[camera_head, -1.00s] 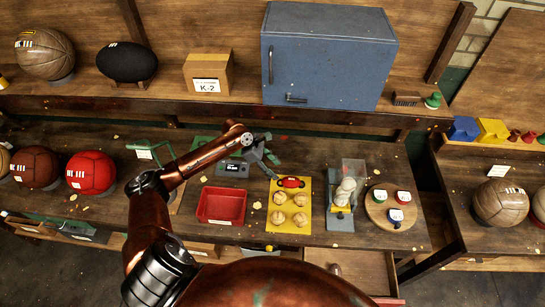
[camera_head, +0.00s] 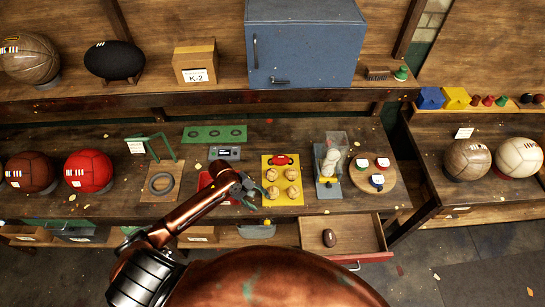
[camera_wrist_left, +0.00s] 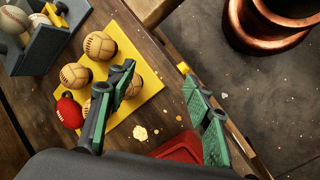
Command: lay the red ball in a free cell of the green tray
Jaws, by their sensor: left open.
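A small red ball (camera_head: 282,160) lies at the back edge of the yellow board (camera_head: 268,198); it also shows in the left wrist view (camera_wrist_left: 69,113). A larger red ball (camera_head: 88,171) sits at the left of the bench. The green tray (camera_head: 215,134) lies flat behind the grey device, with dark round cells that look empty. My left gripper (camera_head: 250,191) is open over the bench, between the red bin and the yellow board. In the left wrist view its fingers (camera_wrist_left: 158,70) are apart with nothing between them. My right gripper is not in view.
Several tan balls (camera_head: 292,174) sit on the yellow board. The red bin (camera_head: 204,181) is partly hidden by my left arm. A grey stand (camera_head: 328,188) with pale balls and a round wooden board (camera_head: 387,183) are to the right. An open drawer (camera_head: 360,238) juts out below.

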